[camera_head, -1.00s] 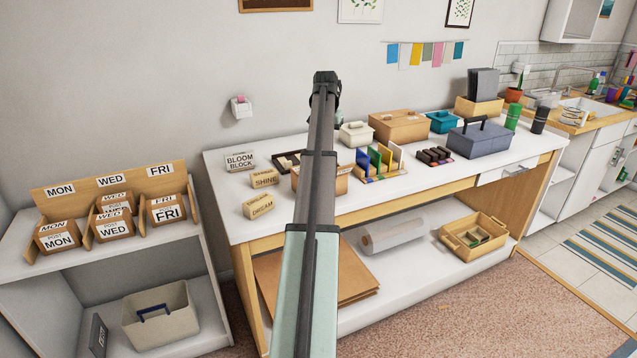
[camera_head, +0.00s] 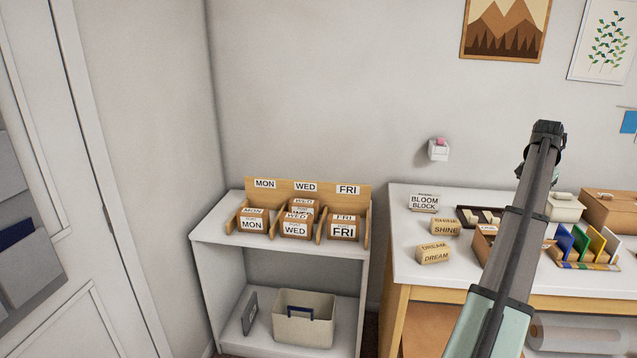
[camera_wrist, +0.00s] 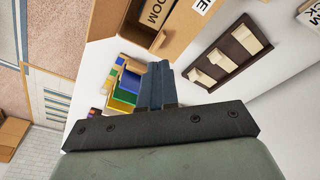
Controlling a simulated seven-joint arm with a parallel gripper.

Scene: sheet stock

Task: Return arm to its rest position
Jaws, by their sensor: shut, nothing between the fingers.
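My arm (camera_head: 505,250) rises in front of the white worktable in the head view. It hides most of my gripper there. In the wrist view my gripper (camera_wrist: 158,70) shows its two dark blue-grey fingers together, shut and empty. They are above the worktable (camera_wrist: 270,105), between a wooden box (camera_wrist: 110,25) and a dark tray with pale blocks (camera_wrist: 228,58). Blue, green and yellow upright panels (camera_wrist: 127,88) lie beyond the fingers. I cannot tell how far the fingertips are above the tabletop.
A low shelf (camera_head: 228,280) holds a wooden sorter (camera_head: 365,205) with boxes marked MON, WED and FRI. A beige bin (camera_head: 304,330) stands below. Blocks marked BLOOM, SHINE and DREAM (camera_head: 433,254) stand on the worktable's left end. The floor shows at the wrist view's left.

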